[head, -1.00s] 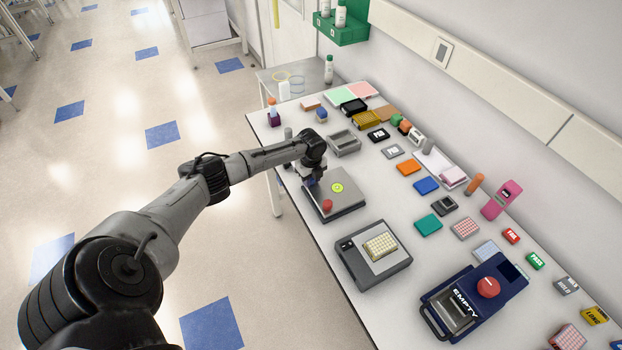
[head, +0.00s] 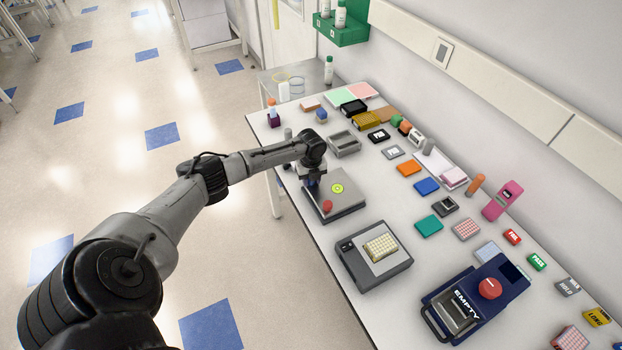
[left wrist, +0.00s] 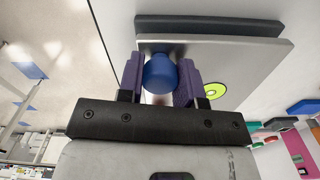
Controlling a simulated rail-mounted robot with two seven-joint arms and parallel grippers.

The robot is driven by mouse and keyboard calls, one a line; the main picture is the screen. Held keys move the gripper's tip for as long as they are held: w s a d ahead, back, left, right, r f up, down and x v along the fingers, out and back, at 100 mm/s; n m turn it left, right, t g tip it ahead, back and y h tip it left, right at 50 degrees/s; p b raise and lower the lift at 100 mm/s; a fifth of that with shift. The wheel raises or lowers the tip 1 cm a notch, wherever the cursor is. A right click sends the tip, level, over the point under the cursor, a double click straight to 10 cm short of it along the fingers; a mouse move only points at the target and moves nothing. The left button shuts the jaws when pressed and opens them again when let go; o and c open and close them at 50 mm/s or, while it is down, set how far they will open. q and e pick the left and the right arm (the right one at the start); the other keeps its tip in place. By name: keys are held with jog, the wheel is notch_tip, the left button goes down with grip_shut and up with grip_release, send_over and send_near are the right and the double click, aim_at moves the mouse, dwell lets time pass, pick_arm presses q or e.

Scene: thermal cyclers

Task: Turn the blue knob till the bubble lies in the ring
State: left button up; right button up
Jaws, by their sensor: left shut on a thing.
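The blue knob (left wrist: 160,74) sits at the corner of a grey levelling plate in the left wrist view, between the purple fingers of my left gripper (left wrist: 160,82). The gripper is shut on the knob. In the head view my left gripper (head: 311,183) covers the knob at the left corner of the plate (head: 348,202). The yellow-green bubble level (head: 338,188) lies on the plate, and its edge shows beside the right finger in the left wrist view (left wrist: 214,91). The bubble is too small to place against the ring. A red knob (head: 327,206) stands at the near corner.
A grey device with a well plate (head: 350,262) stands nearer, and a dark blue device marked EMPTY (head: 505,287) is at the right. A grey block (head: 344,143) stands behind the levelling plate. Several coloured blocks fill the bench along the wall.

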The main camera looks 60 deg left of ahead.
pick_arm(q)
jog(key=shift+r, duration=0.15)
jog(key=o, duration=0.9)
jog(key=shift+o, duration=0.2)
notch_tip(320, 180, up, 14)
jog(key=shift+f, duration=0.2)
dwell(0.4)
